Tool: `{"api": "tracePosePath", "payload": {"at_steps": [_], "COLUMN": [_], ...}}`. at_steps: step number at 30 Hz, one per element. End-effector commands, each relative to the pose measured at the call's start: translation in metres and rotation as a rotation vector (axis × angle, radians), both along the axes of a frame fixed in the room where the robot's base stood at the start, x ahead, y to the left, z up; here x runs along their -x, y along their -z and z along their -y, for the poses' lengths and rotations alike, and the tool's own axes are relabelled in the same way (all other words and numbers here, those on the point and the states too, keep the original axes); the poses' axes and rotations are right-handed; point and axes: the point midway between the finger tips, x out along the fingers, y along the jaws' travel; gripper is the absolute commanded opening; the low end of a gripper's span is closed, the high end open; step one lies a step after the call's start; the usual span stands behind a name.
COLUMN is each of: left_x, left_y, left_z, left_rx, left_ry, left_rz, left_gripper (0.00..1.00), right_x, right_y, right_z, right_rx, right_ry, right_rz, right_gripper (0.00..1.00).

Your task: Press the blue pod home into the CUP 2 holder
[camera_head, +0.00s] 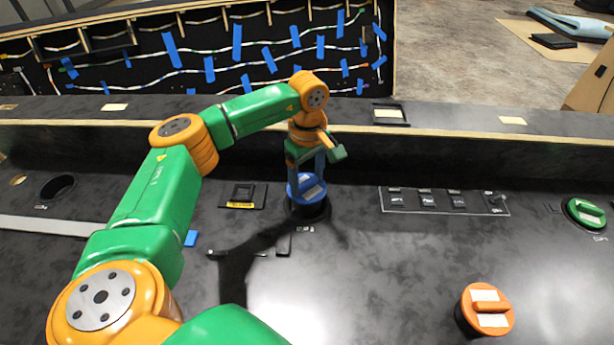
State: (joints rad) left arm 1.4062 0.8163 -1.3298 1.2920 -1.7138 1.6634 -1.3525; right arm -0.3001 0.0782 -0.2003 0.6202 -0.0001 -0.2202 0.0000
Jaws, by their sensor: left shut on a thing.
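The blue pod (307,188) has a pale label on top and sits upright at the dark round CUP 2 holder (309,211) near the middle of the console. Blue shows above the holder's rim; I cannot tell how deep the pod is seated. My left gripper (306,176) points down from above and is shut on the blue pod. The gripper's palm and arm hide part of the pod's top. My right gripper is not in view.
An orange pod (485,309) stands at the lower right and a green pod (586,213) sits at the far right. An empty round hole (57,186) is at the left. A row of switches (443,200) lies right of the blue pod. A raised ledge (450,130) runs behind.

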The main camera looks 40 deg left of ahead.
Motion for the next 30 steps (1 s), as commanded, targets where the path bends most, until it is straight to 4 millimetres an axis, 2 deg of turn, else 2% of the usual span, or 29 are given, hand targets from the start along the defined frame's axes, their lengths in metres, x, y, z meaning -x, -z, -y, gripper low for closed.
{"api": "tracePosePath", "payload": {"at_steps": [30], "left_x": [0.0], "left_y": [0.021], "left_z": [0.0], "left_rx": [0.0], "left_ry": [0.0], "left_rz": [0.0], "left_gripper": [0.26], "right_x": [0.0], "right_y": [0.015], "right_z": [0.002], "right_rx": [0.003], "right_ry": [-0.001], "right_rz": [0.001], "right_gripper": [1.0]}}
